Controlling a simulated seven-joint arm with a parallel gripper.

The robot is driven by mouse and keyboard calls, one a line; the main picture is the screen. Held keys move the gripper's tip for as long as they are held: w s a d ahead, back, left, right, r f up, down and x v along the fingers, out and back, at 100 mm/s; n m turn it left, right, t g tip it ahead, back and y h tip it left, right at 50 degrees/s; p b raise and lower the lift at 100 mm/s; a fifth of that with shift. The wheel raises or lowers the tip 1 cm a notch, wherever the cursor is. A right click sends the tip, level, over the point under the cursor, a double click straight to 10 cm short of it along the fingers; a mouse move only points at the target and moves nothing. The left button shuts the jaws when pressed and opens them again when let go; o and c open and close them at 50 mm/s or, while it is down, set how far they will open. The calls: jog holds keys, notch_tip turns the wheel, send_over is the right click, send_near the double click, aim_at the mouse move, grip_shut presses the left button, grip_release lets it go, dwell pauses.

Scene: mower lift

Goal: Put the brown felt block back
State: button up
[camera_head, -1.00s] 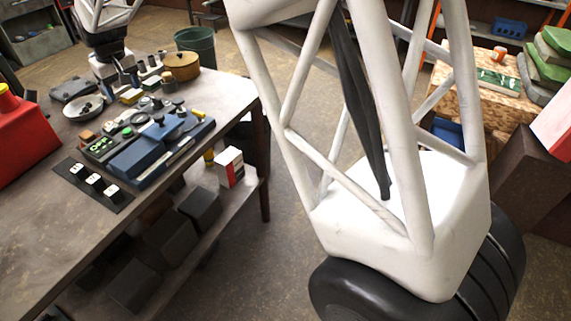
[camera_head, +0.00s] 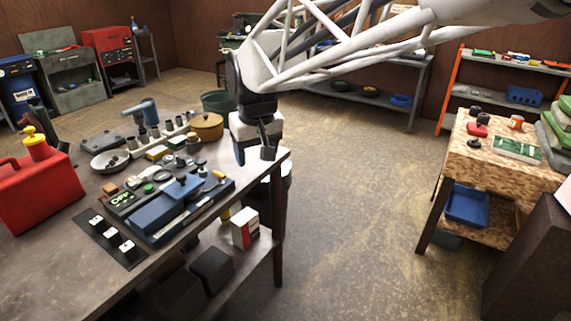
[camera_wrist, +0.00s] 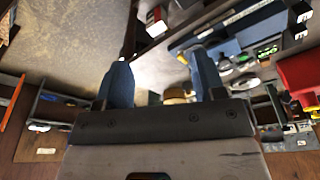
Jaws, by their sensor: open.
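A small brown block (camera_head: 109,188) lies on the left workbench, beside the dark green tray with green parts; it may be the felt block, but its material is too small to tell. My gripper (camera_head: 254,152) hangs at the bench's far right corner, well to the right of that block. In the wrist view my gripper's two blue fingers (camera_wrist: 163,78) stand apart with nothing held between them. I cannot make out the brown block in the wrist view.
The workbench (camera_head: 60,262) carries a red fuel can (camera_head: 38,190), a blue tool set (camera_head: 180,205), a black strip with white tags (camera_head: 108,243) and a round tan tin (camera_head: 207,126). A chipboard table (camera_head: 470,150) stands at right. Open floor lies between.

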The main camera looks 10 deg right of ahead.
jog(key=s+d+f+m, duration=0.1)
jog(key=s+d+f, duration=0.1)
jog(key=s+d, duration=0.2)
jog(key=s+d+f+m, duration=0.1)
jog(key=s+d, duration=0.3)
jog(key=s, duration=0.7)
jog(key=s+d+f+m, duration=0.1)
jog(key=s+d+f, duration=0.2)
jog(key=s, duration=0.4)
jog(key=shift+s+d+h, duration=0.4)
jog(key=shift+d, duration=0.05)
